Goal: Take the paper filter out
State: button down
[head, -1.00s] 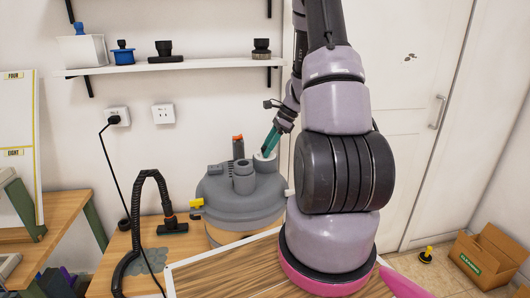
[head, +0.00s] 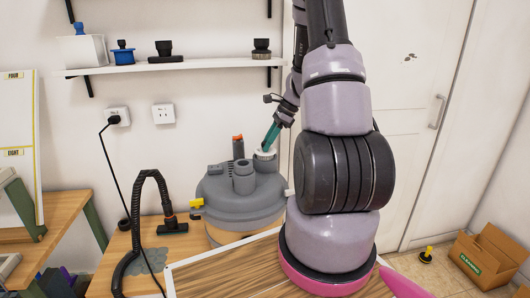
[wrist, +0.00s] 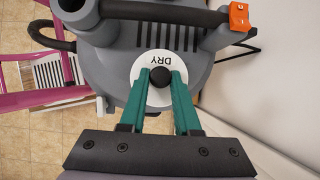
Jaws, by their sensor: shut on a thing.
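In the wrist view, the teal fingers of my gripper (wrist: 160,80) are shut on a black knob (wrist: 159,77). The knob is at the centre of a round white cap (wrist: 148,65) marked DRY. The white cap also shows in the head view (head: 265,154), just below the fingers. I cannot tell whether the cap is seated or slightly raised. No paper filter is visible.
An orange-red switch (wrist: 239,16) and a dark handle bar (wrist: 165,13) are close to my fingers. A black hose (head: 140,200) lies left of the machine. A wall shelf (head: 170,66) is above. A cardboard box (head: 488,257) stands on the floor at right.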

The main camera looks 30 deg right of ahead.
jog(key=shift+r, duration=3.05)
